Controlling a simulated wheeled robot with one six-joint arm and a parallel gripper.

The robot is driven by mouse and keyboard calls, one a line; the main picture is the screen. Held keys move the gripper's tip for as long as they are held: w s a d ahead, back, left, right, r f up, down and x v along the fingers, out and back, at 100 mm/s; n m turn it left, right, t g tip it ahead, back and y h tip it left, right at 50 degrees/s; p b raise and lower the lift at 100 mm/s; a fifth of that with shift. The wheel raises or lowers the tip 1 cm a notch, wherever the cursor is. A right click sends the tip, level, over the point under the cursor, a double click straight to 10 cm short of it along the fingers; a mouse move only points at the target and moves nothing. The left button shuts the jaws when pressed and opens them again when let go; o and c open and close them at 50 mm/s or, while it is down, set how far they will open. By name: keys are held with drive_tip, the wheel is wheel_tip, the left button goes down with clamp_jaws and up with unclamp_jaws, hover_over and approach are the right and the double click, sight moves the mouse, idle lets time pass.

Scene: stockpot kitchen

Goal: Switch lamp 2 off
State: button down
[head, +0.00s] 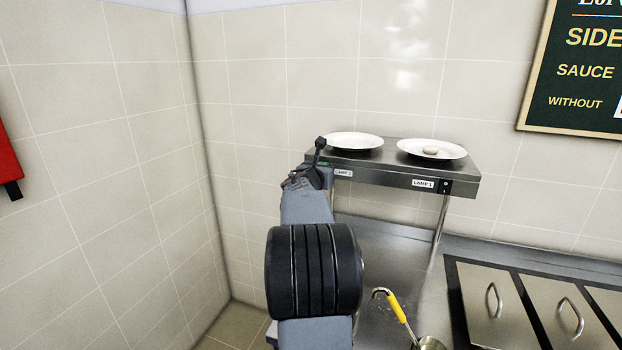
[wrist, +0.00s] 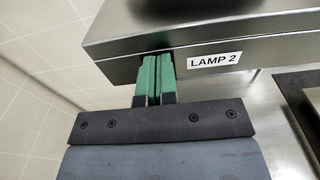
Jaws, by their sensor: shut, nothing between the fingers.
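The steel heated shelf (head: 400,177) stands against the tiled wall. Its front edge bears a LAMP 2 label (head: 343,173) near the left end, which also shows in the wrist view (wrist: 214,60). No switch for lamp 2 is visible; the area left of the label is partly covered by my gripper. My gripper (wrist: 154,60) is shut and empty, its green fingertips at the shelf's front face just left of the label. I cannot tell whether they touch it. In the head view my arm hides most of the gripper.
A LAMP 1 label (head: 423,184) with a dark switch (head: 445,187) is farther right on the edge. Two white plates (head: 354,141) (head: 418,148) stand on top. Below are a yellow-handled ladle (head: 397,306) and lidded pans (head: 490,305). A tiled wall (head: 100,200) closes the left.

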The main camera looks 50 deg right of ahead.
drive_tip(key=f+b+v, duration=0.1)
drive_tip(key=b+v, duration=0.1)
drive_tip(key=v, duration=1.2)
drive_tip(key=shift+w+r, duration=0.2)
drive_tip(key=shift+r, duration=0.15)
drive_tip(key=s+a+f+m+g+y, duration=0.35)
drive_tip(key=a+f+m+y, duration=0.6)
drive_tip(key=f+m, duration=0.7)
drive_tip(key=s+a+f+m+t+y, duration=0.1)
drive_tip(key=a+f+m+y, duration=0.1)
drive_tip(key=a, duration=1.1)
drive_tip(key=s+a+f+m+t+y, duration=0.1)
drive_tip(key=a+y, duration=0.4)
drive_tip(key=a, duration=0.7)
drive_tip(key=shift+s+a+f+m, duration=0.4)
drive_tip(key=shift+s+f+m, duration=0.25)
drive_tip(key=shift+m, duration=0.4)
